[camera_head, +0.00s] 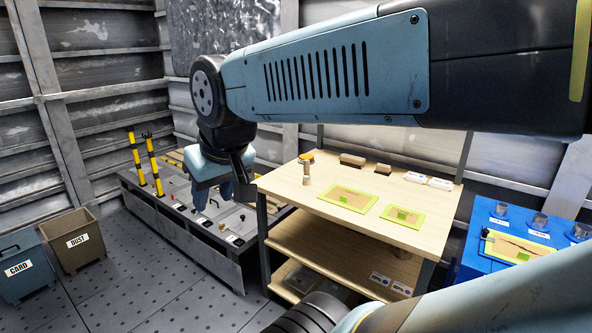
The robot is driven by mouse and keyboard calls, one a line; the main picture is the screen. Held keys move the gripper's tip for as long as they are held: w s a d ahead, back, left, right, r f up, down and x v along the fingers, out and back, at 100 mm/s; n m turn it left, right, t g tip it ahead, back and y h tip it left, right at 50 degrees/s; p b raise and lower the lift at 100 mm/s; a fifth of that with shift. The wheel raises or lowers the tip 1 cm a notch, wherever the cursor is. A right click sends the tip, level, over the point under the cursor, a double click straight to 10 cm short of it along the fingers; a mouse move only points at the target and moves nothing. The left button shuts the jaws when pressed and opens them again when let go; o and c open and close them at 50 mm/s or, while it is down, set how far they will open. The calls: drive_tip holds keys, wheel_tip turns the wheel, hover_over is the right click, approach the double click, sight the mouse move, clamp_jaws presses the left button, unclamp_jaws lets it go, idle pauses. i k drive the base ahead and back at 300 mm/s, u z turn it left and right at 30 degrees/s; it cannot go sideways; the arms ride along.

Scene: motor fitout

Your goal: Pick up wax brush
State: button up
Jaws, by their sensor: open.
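My gripper (222,193) hangs from the arm at centre left, fingers pointing down and apart, with nothing seen between them. It appears left of the wooden workbench (418,233), in front of the low grey bench. A small upright item (306,170) with a pale wooden body and yellow-orange top stands at the bench's back left. Two brown block-like items, one larger (352,160) and one smaller (382,169), lie along the back edge. I cannot tell for sure which of these is the wax brush. All are apart from my gripper.
Two green-edged mats (326,197) (386,214) and white labelled boxes (414,177) lie on the workbench. A low grey bench (235,262) has yellow-black posts (154,165). Bins marked DUST (74,222) and CARD (38,286) stand left. A blue table (477,238) stands right.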

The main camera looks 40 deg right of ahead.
sight(306, 180)
drive_tip(key=z, duration=0.4)
drive_tip(key=i, duration=0.9)
drive_tip(key=z, duration=0.9)
drive_tip(key=i, duration=0.3)
drive_tip(key=z, duration=0.15)
drive_tip(key=k, duration=0.9)
drive_tip(key=z, duration=0.15)
drive_tip(key=i, duration=0.9)
drive_tip(key=u, duration=0.05)
